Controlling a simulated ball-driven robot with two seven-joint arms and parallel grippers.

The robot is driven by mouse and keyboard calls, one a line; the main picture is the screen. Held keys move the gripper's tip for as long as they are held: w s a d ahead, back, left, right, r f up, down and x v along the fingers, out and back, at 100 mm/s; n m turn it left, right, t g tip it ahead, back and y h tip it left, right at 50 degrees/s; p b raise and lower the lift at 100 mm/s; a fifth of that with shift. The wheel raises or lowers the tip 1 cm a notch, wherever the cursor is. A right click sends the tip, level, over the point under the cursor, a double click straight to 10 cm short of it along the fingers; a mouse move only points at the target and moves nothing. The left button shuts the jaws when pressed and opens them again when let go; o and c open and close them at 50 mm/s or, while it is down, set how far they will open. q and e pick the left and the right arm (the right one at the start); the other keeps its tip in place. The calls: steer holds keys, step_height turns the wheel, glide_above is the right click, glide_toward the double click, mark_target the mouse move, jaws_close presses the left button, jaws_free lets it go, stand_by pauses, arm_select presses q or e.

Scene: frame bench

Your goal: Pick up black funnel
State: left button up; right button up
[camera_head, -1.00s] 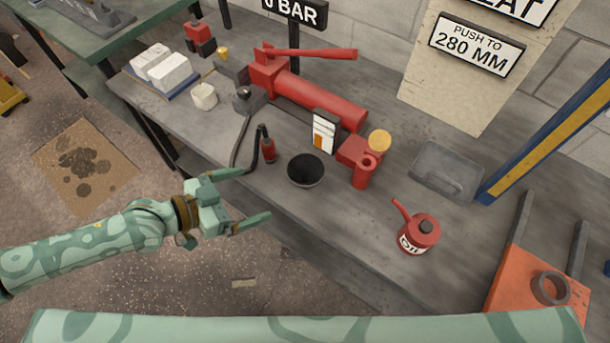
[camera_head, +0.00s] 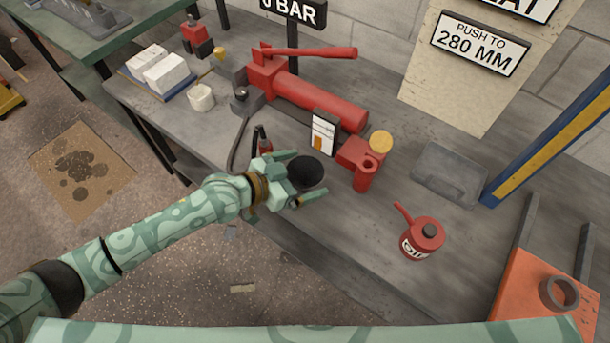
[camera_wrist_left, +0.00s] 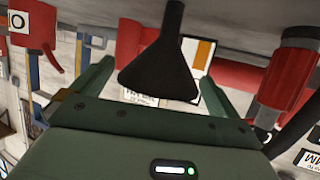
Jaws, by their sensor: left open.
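The black funnel (camera_head: 305,171) stands on the grey bench with its wide mouth up in the head view, partly hidden by my left gripper. My left gripper (camera_head: 307,178) is open, with its two green fingers reaching to either side of the funnel. In the left wrist view, which looks upside down, the funnel (camera_wrist_left: 160,62) shows between the open fingers (camera_wrist_left: 160,82), its narrow end toward the top of the picture. I cannot tell whether a finger touches it. My right gripper is not in view.
Behind the funnel are a red hydraulic pump (camera_head: 320,100), a small white-and-orange card (camera_head: 323,134) and a red fitting (camera_head: 362,165). A red oil can (camera_head: 422,238) stands to the right. Bare bench (camera_head: 335,225) lies in front.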

arm_select(q)
steer(key=c, duration=1)
steer(key=shift+o, duration=0.2)
